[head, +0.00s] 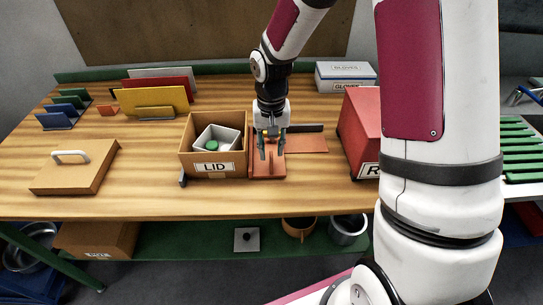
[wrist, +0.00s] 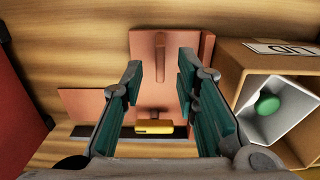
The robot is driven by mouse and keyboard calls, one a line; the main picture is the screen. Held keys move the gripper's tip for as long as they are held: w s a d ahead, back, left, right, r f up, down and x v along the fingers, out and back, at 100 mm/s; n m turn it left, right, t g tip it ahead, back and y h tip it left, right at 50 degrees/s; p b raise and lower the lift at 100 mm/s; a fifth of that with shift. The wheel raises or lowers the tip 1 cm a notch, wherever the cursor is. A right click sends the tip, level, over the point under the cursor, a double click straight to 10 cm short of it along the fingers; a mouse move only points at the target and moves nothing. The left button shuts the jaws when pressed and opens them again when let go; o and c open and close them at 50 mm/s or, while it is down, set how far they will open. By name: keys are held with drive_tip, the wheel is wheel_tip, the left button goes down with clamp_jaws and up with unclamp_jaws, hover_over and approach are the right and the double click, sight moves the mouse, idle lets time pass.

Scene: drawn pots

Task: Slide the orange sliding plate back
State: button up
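The orange sliding plate (head: 268,173) lies flat on the table, right beside the box labelled LID. In the wrist view the plate (wrist: 147,42) carries a thin upright rib (wrist: 160,58), and a raised bar runs along its right edge. My gripper (head: 271,155) points down over the plate. In the wrist view my gripper (wrist: 160,64) is open, with one finger on each side of the rib and visible gaps. A small yellow block (wrist: 154,127) shows between the finger bases. Whether the fingertips touch the plate cannot be told.
A flat orange panel (head: 308,143) adjoins on the right, with a dark strip (head: 305,128) behind it. The open LID box (head: 215,169) holds a pale container with a green knob. A red box (head: 360,130) stands further right. The table front is mostly clear.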

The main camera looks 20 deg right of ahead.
sight(271, 156)
drive_tip(key=shift+f, duration=1.95)
drive_tip(key=shift+c, duration=0.5)
clamp_jaws()
